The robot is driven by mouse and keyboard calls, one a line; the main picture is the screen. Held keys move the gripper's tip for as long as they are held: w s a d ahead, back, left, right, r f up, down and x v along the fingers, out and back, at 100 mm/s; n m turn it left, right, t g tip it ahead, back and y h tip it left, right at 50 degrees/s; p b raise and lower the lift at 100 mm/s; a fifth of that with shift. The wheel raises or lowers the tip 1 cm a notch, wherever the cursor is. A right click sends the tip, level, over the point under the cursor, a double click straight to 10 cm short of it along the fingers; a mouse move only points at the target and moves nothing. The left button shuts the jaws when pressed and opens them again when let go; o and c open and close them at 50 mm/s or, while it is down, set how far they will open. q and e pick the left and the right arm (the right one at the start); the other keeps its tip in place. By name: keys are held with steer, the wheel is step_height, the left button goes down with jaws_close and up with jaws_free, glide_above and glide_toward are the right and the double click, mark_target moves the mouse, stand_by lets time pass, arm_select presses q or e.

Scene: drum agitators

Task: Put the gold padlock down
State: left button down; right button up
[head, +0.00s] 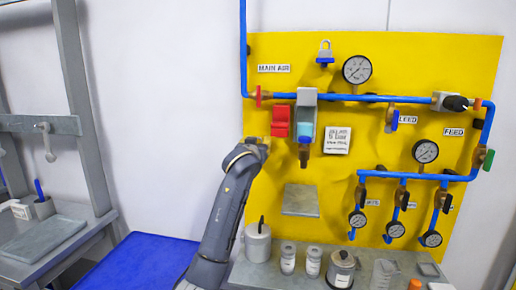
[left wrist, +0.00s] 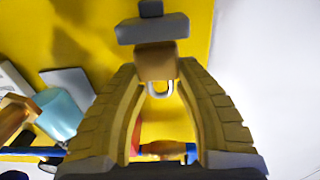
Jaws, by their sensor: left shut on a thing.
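My left arm reaches up to the yellow board, with its gripper (head: 258,145) in front of the board's left part, below the red valve handle. In the left wrist view the gripper (left wrist: 157,68) is shut on the gold padlock (left wrist: 155,64). The padlock's brownish-gold body sits between the fingertips, and its pale shackle (left wrist: 160,90) points towards the palm side. A grey block (left wrist: 152,28) shows just past the padlock; I cannot tell if they touch. In the head view the padlock cannot be made out clearly. My right gripper is not in view.
The yellow board (head: 400,60) carries blue pipes, gauges and valves. A red block (head: 280,122) and a filter unit (head: 305,125) are close to the gripper's right. Another padlock (head: 325,55) hangs above. Jars and canisters (head: 341,268) crowd the grey bench below. A blue surface (head: 135,262) is clear.

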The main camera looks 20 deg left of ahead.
arm_select(q)
steer(key=shift+f, duration=0.65)
steer(key=shift+f, duration=0.15)
steer(key=c, duration=0.9)
jaws_free()
steer(key=shift+c, duration=0.2)
steer(key=s+d, duration=0.1)
steer(key=s, duration=1.1)
steer(key=shift+d, duration=0.1)
